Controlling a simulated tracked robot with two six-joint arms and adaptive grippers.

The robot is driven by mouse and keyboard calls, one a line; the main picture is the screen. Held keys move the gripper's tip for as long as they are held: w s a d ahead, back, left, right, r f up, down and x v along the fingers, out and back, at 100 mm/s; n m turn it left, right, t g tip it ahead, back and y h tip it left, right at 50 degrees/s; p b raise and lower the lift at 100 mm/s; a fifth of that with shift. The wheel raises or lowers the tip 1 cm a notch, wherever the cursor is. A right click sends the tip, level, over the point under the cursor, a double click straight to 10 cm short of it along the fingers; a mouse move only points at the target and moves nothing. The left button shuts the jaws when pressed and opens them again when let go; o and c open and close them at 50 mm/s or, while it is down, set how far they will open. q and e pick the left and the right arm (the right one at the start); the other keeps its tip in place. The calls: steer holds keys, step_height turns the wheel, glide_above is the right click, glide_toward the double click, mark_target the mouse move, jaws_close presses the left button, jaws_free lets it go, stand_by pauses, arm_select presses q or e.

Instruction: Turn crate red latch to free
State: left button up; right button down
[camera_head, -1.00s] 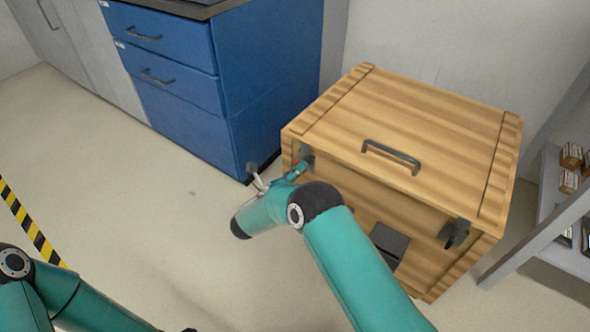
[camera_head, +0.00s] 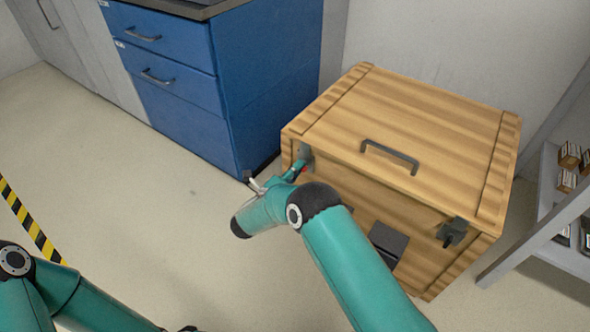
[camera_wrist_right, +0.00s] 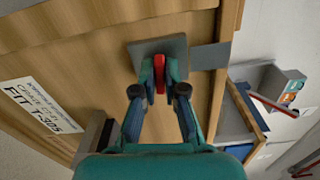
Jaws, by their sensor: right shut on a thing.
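The wooden crate (camera_head: 420,125) stands on the floor against the wall, lid down. The red latch (camera_wrist_right: 159,74) sits on a grey plate (camera_wrist_right: 178,52) at the crate's edge in the right wrist view. In the head view it is mostly hidden at the crate's left front corner, with a bit of red showing. My right gripper (camera_wrist_right: 159,86) is shut on the red latch, one finger on each side; it also shows in the head view (camera_head: 300,170). My left arm shows at the lower left; its gripper is out of view.
A second, dark latch (camera_head: 453,232) is on the crate's right front, and a grey handle (camera_head: 390,156) is on the lid. A blue cabinet (camera_head: 215,85) stands left of the crate, a grey shelf (camera_head: 545,225) right.

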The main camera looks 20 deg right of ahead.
steer(key=shift+w, duration=0.1)
steer(key=c, duration=1.2)
jaws_free()
steer(key=shift+c, duration=0.2)
steer(key=shift+a, duration=0.1)
steer(key=v, duration=1.1)
steer(key=shift+s+a, duration=0.25)
steer(key=shift+s, duration=0.1)
steer(key=shift+f, duration=0.1)
